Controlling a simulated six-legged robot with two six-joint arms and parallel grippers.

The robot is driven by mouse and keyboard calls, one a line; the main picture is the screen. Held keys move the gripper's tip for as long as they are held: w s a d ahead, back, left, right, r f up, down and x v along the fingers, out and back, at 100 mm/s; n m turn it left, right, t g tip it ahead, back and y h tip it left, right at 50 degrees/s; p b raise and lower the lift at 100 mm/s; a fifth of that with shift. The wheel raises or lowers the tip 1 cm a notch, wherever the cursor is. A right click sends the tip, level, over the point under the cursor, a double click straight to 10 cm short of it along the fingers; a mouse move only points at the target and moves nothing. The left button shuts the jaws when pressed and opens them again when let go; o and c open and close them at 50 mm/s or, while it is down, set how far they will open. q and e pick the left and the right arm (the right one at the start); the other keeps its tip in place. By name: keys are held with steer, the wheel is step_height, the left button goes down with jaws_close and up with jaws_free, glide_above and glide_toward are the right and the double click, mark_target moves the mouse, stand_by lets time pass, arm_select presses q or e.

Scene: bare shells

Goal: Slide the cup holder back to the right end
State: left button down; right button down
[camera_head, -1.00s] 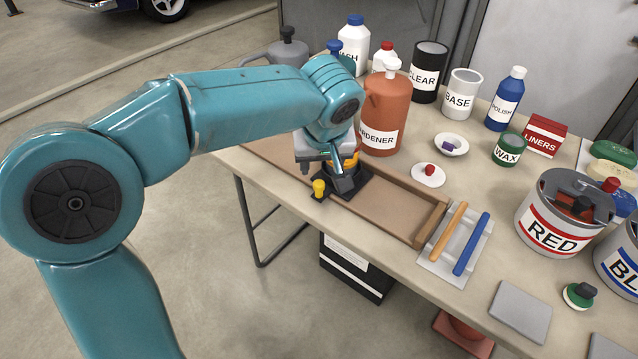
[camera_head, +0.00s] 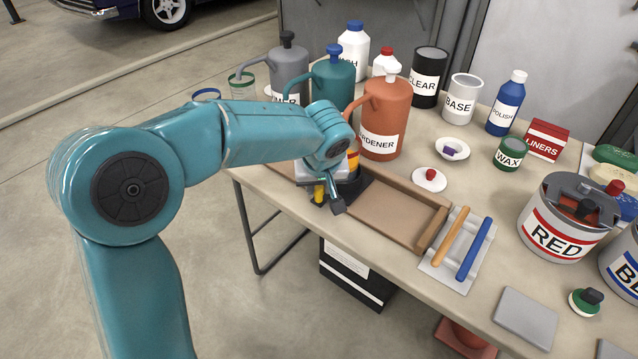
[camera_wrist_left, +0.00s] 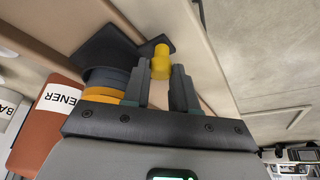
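The cup holder is a dark base (camera_head: 357,189) with a yellow knob (camera_head: 319,192) on its near side. It sits in a shallow wooden track (camera_head: 433,226), left of the bare stretch that reaches the right end. A dark and orange round piece stands on the base and shows in the left wrist view (camera_wrist_left: 105,86). My left gripper (camera_head: 328,196) is low at the holder's near side. In the left wrist view its fingers (camera_wrist_left: 160,75) are apart, with the knob (camera_wrist_left: 161,58) between their tips and slim gaps beside it. My right gripper is out of view.
An orange HARDENER jug (camera_head: 383,120) stands behind the track. A small white dish with a red knob (camera_head: 430,179) is beyond its right part. A grey tray with orange and blue bars (camera_head: 458,250) lies just past the right end.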

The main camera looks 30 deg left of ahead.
arm_select(q)
steer(key=shift+d, duration=0.25)
steer(key=d+b, duration=0.1)
steer(key=d, duration=0.4)
steer(key=d+b, duration=0.1)
steer(key=d, duration=0.3)
steer(key=s+d+b, duration=0.1)
steer(key=d, duration=0.4)
steer(key=shift+s+d+b, duration=0.1)
steer(key=shift+d+b, duration=0.25)
steer(key=shift+b, duration=0.05)
steer(key=shift+d, duration=0.6)
steer(key=c, duration=0.9)
jaws_free()
steer(key=shift+d, duration=0.15)
